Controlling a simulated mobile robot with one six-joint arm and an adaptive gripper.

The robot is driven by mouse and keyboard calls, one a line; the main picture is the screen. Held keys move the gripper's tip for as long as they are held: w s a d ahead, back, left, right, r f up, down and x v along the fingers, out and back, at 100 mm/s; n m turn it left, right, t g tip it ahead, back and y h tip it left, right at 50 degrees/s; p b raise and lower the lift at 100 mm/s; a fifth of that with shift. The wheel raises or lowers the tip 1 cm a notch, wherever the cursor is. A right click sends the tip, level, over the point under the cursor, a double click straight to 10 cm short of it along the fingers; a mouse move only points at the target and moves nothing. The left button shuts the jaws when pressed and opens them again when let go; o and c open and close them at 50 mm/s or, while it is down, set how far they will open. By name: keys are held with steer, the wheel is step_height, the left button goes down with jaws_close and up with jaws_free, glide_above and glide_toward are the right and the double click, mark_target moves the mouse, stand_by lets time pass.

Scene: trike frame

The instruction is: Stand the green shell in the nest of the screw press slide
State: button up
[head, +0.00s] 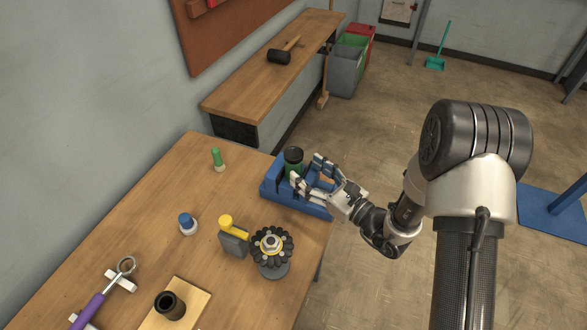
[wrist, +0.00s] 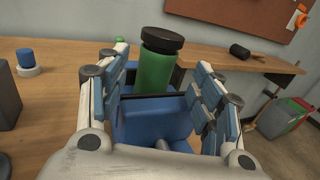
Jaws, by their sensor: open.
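The green shell (head: 294,168), a green cylinder with a wide black top, stands upright in the blue holder (head: 270,190) at the table's far right edge. It also shows in the wrist view (wrist: 154,72), beyond a blue wall of the holder. My gripper (head: 306,168) is open, its fingers pointing at the shell from the right. In the wrist view my gripper's fingers (wrist: 162,62) lie left and right of the shell, with gaps on both sides. I cannot tell whether the shell is between the fingertips or just beyond them. I cannot identify the press slide's nest with certainty.
A black knobbed wheel (head: 271,246) and a grey block with a yellow handle (head: 233,238) stand nearer on the table. A black hollow cylinder (head: 170,305) stands on a wooden board. A blue-topped piece (head: 187,223) and a green-topped piece (head: 218,159) stand left.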

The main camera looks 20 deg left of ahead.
mark_target(300, 167)
steer(key=x, duration=0.2)
steer(key=b+x, duration=0.1)
steer(key=x, duration=0.1)
steer(key=shift+a, duration=0.45)
steer(key=shift+w+a+b, duration=0.2)
steer(key=shift+a+b, duration=0.1)
steer(key=shift+a, duration=0.1)
steer(key=shift+c, duration=0.5)
jaws_close()
